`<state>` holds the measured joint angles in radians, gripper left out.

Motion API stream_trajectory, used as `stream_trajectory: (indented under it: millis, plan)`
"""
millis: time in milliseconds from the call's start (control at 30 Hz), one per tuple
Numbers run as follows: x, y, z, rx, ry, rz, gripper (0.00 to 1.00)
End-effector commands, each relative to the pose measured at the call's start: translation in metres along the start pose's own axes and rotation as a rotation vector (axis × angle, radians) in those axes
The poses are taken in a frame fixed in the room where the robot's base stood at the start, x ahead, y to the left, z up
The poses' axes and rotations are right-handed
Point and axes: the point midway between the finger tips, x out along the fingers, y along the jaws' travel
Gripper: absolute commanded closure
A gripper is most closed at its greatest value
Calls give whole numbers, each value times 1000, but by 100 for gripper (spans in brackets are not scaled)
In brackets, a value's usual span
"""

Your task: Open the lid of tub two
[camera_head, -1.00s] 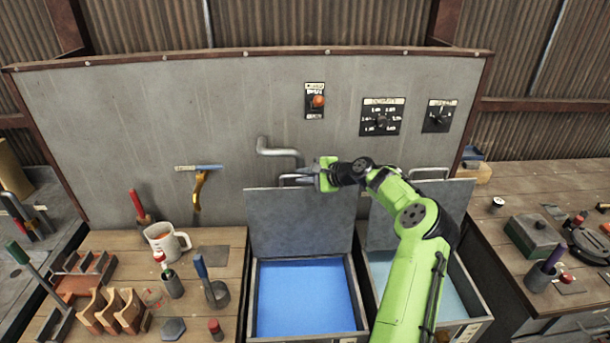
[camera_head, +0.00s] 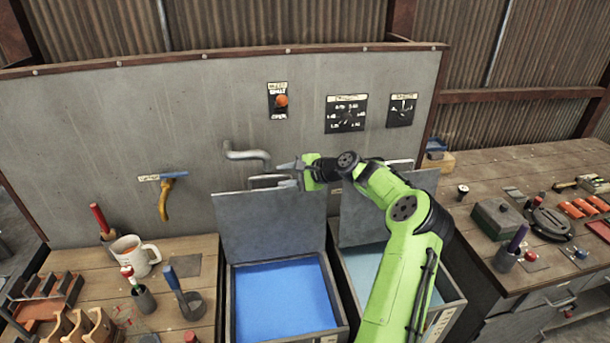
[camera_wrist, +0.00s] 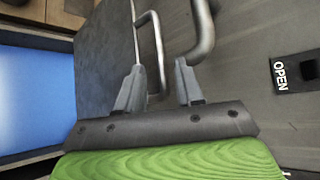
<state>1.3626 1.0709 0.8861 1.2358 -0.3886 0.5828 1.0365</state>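Two tubs stand side by side; I cannot read which is tub two. The left tub (camera_head: 237,305) holds bright blue liquid, and its grey lid (camera_head: 270,228) stands raised, leaning back toward the panel. The right tub (camera_head: 455,300) holds paler blue liquid, and its lid (camera_head: 362,218) is also raised, partly hidden by my arm. My gripper (camera_head: 287,174) is at the left lid's top edge, by its bar handle (camera_head: 262,182). In the wrist view my gripper (camera_wrist: 160,82) has its fingers apart, with the handle (camera_wrist: 152,22) between them, nearer the left finger.
A bent grey pipe (camera_head: 245,154) sticks out of the panel (camera_head: 120,125) close behind my gripper. An orange knob (camera_head: 281,100) and two dials are higher up. A mug (camera_head: 130,256) and tools crowd the left bench; the right bench (camera_head: 500,190) also holds tools.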

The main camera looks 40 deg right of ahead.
Motion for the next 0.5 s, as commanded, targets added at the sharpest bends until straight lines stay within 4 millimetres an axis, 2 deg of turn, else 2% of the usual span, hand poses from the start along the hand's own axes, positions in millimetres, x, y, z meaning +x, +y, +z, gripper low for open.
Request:
stream_trajectory:
  millis: [100,300,500]
  plan:
    - [-36,2,-2,1,5,-1,64]
    - [-84,2,-2,2,3,0,64]
    - [-103,1,-1,1,0,2,64]
